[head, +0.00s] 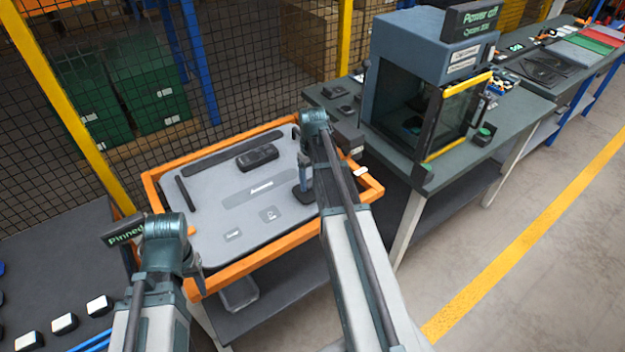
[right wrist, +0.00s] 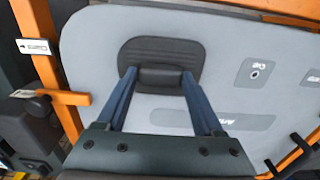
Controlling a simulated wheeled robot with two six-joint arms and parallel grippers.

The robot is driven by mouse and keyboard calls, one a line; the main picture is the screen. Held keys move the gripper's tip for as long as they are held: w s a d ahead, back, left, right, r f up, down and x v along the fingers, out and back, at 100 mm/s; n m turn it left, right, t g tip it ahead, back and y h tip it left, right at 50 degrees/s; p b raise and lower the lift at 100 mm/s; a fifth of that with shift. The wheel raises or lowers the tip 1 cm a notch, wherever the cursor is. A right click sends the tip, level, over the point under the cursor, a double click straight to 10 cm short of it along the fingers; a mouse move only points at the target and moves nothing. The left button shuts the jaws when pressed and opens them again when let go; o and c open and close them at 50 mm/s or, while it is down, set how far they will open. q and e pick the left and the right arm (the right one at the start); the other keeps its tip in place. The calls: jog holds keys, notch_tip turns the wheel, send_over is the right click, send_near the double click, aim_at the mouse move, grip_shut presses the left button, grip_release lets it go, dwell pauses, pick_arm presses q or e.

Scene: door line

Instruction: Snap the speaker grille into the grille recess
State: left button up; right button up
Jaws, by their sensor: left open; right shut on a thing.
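The speaker grille is a dark, rounded, ribbed plate (right wrist: 160,48) with a raised block on it, seen in the right wrist view. My right gripper (right wrist: 161,82) is shut on that block. In the head view the right gripper (head: 304,184) holds the grille (head: 303,197) at the right end of the grey door panel (head: 215,200). The grille is on or just above the panel; I cannot tell whether it is seated. No grille recess shows apart from it; the grille may cover it. My left gripper (head: 195,264) is open and empty by the panel's front left edge.
An orange frame (head: 250,262) surrounds the panel. A black part (head: 257,158) lies on the panel's far side. A bench (head: 40,245) with several small blocks stands left. A dark cabinet (head: 415,45) stands on the right bench. Floor at the right is clear.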

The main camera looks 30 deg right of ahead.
jog(key=shift+f+b, duration=0.4)
jog(key=shift+f, duration=0.05)
dwell(0.4)
jog(key=o, duration=1.4)
jog(key=shift+r, duration=0.15)
notch_tip(320, 180, up, 14)
jog(key=p, duration=1.4)
jog(key=shift+f, duration=0.2)
